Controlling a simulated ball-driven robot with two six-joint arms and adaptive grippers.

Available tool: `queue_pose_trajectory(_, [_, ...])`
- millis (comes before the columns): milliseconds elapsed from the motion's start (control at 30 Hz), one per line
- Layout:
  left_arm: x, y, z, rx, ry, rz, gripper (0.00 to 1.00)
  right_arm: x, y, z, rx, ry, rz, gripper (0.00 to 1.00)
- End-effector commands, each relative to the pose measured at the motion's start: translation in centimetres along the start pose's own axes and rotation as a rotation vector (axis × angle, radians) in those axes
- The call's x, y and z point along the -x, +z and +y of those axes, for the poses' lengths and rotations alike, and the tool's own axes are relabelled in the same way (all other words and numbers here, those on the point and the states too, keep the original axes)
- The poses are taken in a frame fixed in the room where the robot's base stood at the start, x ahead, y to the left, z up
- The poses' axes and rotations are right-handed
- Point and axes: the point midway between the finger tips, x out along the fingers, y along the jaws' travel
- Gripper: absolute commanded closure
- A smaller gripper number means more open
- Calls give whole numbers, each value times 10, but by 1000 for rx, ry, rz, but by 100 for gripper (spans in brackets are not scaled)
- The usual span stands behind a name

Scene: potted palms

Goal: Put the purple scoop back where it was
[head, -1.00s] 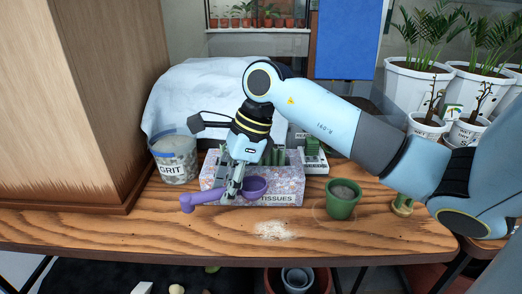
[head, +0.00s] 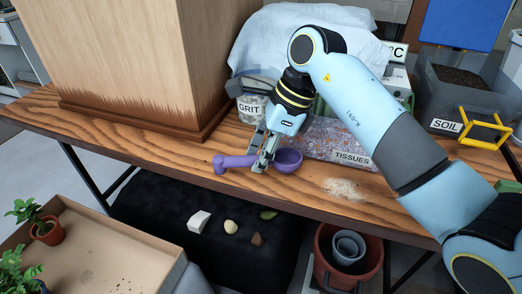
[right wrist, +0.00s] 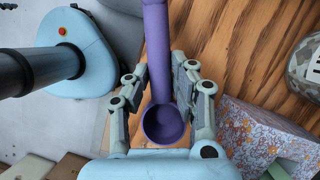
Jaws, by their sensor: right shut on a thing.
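The purple scoop (head: 236,161) is held level by my right gripper (head: 265,160), near the front edge of the wooden table. In the head view its handle points left and its bowl is on the right, at the left end of the tissue box. In the right wrist view the fingers (right wrist: 160,76) are shut on the scoop (right wrist: 157,30) just above its bowl, with the handle running up the picture. Whether the scoop touches the table I cannot tell. My left gripper is not in view.
The tissue box (head: 335,140) is right of the scoop, and the grit bucket (head: 250,108) stands behind my gripper. Pale spilled grains (head: 344,188) lie on the table (head: 140,140). A wooden cabinet (head: 150,60) stands at the back left. The table front left of the scoop is clear.

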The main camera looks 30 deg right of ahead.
Motion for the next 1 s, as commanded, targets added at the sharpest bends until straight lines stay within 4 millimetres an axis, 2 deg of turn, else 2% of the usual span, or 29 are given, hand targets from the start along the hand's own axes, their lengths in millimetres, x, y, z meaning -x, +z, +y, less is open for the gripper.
queue_pose_trajectory(33, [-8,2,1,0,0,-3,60,-9,-4,0,0,1,1,100])
queue_pose_trajectory(167, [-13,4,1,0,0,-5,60,-16,-6,0,0,0,0,100])
queue_pose_trajectory(1000, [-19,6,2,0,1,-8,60,-23,-9,0,0,-1,-1,100])
